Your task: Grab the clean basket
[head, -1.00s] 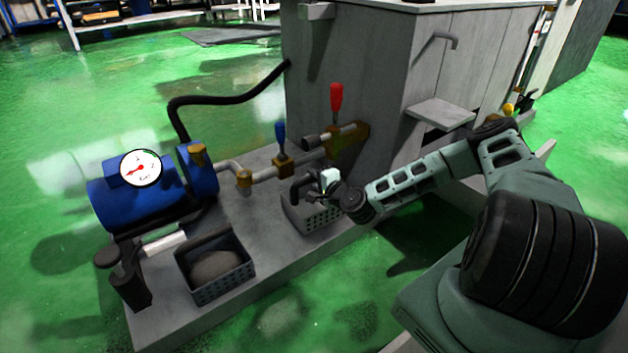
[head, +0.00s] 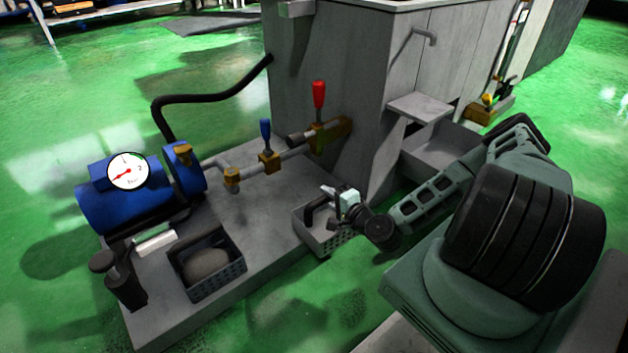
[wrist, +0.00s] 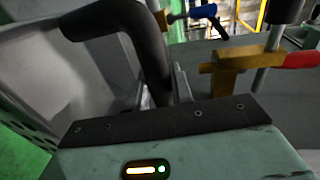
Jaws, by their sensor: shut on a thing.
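The clean basket (head: 318,238) is a grey, perforated, empty-looking basket with a dark handle, at the front right edge of the grey platform. It appears to overhang that edge slightly. My gripper (head: 333,194) is at the basket's top and is shut on its black handle. In the wrist view the thick black handle (wrist: 152,60) runs down to the gripper fingers (wrist: 178,88), with the basket's grey inner wall (wrist: 60,70) on the left. A second basket (head: 222,281), dark and holding a grey-brown mass, stands at the platform's front left.
A blue motor (head: 135,200) with a gauge stands on the platform's left. Valves with a blue lever (head: 265,133) and a red lever (head: 319,95) are behind the held basket. The grey machine cabinet (head: 335,60) rises behind. Green floor is open in front.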

